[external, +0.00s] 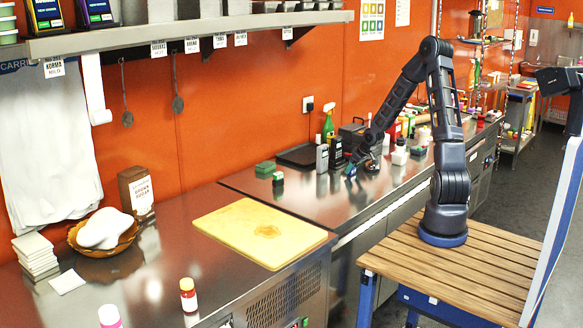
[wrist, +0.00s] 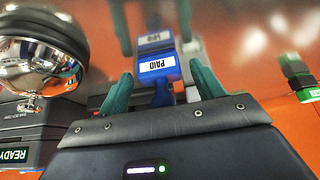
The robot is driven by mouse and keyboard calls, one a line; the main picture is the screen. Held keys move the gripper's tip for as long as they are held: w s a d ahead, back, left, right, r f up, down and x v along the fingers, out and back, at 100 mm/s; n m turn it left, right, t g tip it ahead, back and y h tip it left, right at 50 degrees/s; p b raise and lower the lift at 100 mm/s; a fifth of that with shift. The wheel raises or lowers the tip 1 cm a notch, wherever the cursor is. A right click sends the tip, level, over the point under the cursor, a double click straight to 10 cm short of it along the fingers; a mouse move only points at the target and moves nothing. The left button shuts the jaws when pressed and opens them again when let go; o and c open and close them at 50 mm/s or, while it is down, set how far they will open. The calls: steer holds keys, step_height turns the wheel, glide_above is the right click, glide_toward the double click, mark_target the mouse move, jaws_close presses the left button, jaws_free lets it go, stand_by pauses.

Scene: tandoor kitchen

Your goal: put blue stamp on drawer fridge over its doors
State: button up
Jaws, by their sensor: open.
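The blue stamp (wrist: 157,66) shows in the wrist view, with a white PAID label that reads upside down. It stands on the steel counter between the two teal fingers of my gripper (wrist: 161,72), with a gap on each side. My gripper is open and low over the counter in the external view (external: 360,170), where the stamp is hard to tell from the fingers. The drawer fridge (external: 375,228) appears to be the steel unit under the rear counter; my arm and the wooden table hide much of its front.
A green stamp (external: 278,179) and a green block (external: 265,167) lie left of my gripper. A chrome bell-like object (wrist: 38,62) is near in the wrist view. A yellow board (external: 262,232) lies on the nearer counter.

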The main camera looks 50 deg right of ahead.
steer(key=shift+r, duration=0.1)
steer(key=shift+v, duration=6)
steer(key=s+a+r+g+h, duration=0.2)
steer(key=s+a+r+h, duration=0.1)
steer(key=s+a+r, duration=1.1)
steer(key=s+a+r+y, duration=0.1)
steer(key=s+a+r, duration=0.2)
steer(key=s, duration=0.4)
steer(key=s+a+r+y, duration=0.1)
steer(key=s+a+r, duration=0.2)
steer(key=s, duration=0.3)
steer(key=shift+s+a+r+m+t+y, duration=0.3)
steer(key=shift+s+a, duration=0.1)
steer(key=shift+a, duration=0.05)
